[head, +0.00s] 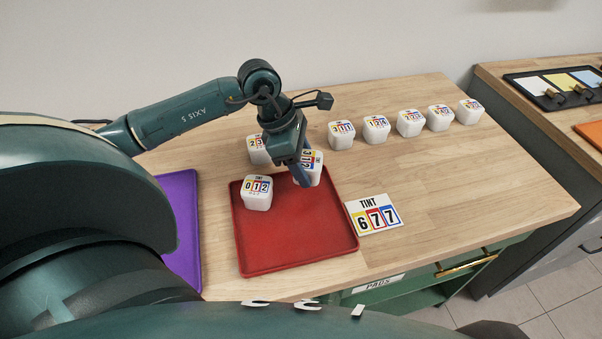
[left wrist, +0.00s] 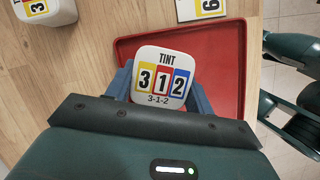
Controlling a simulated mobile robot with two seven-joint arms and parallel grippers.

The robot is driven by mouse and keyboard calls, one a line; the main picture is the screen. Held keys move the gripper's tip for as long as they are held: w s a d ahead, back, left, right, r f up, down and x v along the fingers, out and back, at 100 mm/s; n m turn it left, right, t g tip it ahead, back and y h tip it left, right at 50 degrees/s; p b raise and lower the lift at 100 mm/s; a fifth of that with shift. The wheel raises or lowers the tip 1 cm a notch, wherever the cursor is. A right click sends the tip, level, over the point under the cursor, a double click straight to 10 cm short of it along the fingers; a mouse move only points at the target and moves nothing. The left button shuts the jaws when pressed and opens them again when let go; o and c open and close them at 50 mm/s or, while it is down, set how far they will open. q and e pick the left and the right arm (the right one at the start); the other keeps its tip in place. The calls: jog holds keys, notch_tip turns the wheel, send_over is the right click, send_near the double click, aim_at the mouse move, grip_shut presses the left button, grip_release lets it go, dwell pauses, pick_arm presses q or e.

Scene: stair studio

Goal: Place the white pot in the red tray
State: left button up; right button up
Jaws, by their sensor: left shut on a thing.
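My left gripper (head: 304,172) is shut on a white pot (head: 314,174) at the tray's back right corner. In the left wrist view the held white pot (left wrist: 162,62) sits between the blue fingers and its lid reads TINT 3 1 2. Whether its base touches the tray is hidden. Another white pot (head: 257,200), marked 0 1 2, stands upright in the tray's back left corner. My right gripper is not in view.
A white pot (head: 259,155) stands behind the tray. Several more white pots (head: 376,135) stand in a row at the back right. A TINT 6 7 7 card (head: 374,226) lies right of the tray, and a purple tray (head: 185,225) left. The tray's front is clear.

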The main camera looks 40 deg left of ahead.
aim_at(304, 190)
pick_arm(q)
jog(key=shift+f, duration=2.3)
jog(key=shift+f, duration=0.2)
jog(key=o, duration=1)
jog(key=shift+r, duration=0.1)
jog(key=v, duration=1.2)
jog(key=shift+r+b, duration=0.15)
jog(key=shift+b, duration=0.15)
jog(key=shift+s, duration=0.1)
